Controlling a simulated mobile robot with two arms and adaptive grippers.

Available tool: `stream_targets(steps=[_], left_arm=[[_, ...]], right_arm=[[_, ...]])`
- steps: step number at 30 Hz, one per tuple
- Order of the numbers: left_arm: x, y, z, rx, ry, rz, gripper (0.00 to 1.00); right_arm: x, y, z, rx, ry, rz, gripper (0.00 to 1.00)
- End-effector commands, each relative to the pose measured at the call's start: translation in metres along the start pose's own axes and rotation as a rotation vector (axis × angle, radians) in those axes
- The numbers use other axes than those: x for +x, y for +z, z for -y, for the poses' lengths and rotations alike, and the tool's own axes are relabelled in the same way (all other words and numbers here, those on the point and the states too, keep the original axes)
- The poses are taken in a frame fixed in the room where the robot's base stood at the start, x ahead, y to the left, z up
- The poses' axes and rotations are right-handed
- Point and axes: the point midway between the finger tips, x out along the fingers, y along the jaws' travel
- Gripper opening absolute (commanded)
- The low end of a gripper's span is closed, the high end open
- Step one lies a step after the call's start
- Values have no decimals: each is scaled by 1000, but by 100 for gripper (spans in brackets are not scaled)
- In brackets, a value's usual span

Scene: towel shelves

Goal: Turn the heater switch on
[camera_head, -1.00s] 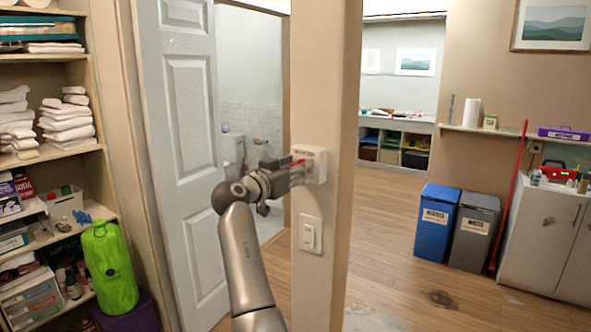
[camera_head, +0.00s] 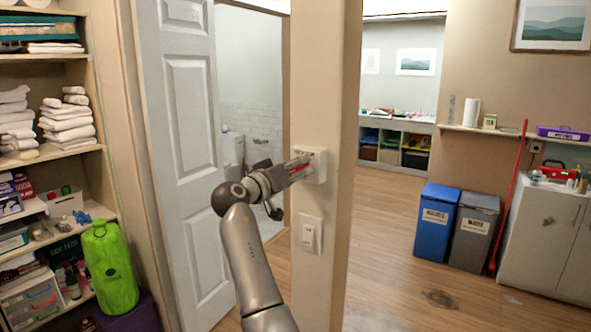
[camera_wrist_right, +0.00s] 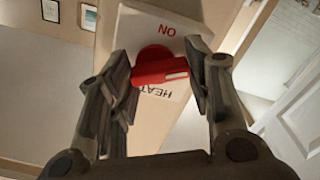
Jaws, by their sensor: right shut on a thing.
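The heater switch is a white box (camera_head: 320,164) on the narrow wall post. In the right wrist view, the box (camera_wrist_right: 190,22) appears upside down with "ON" and part of "HEAT" in view. Its red knob (camera_wrist_right: 156,66) has a white mark pointing to the right of that picture. My right gripper (camera_head: 300,167) is at the box, with its fingers closed around the knob. In the right wrist view the fingers of the right gripper (camera_wrist_right: 158,72) stand on either side of the knob. Much of the box's front is hidden in the head view. My left gripper is not in view.
A light switch (camera_head: 311,236) is on the post below the box. A white door (camera_head: 190,150) stands to the left. Shelves with towels (camera_head: 68,125) and a green bag (camera_head: 109,268) are at the far left.

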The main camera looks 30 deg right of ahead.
Motion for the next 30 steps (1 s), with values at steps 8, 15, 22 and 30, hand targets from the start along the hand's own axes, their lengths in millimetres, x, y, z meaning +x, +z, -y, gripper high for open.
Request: stream_targets(steps=[8, 15, 22, 30], left_arm=[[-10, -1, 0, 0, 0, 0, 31], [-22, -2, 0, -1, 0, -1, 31], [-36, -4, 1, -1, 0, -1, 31], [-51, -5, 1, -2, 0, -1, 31]], right_arm=[[0, -1, -1, -266, 1, -2, 22], [0, -1, -1, -493, 1, -2, 22], [0, 0, -1, -706, 0, -2, 22], [0, 1, -1, -908, -1, -3, 22]])
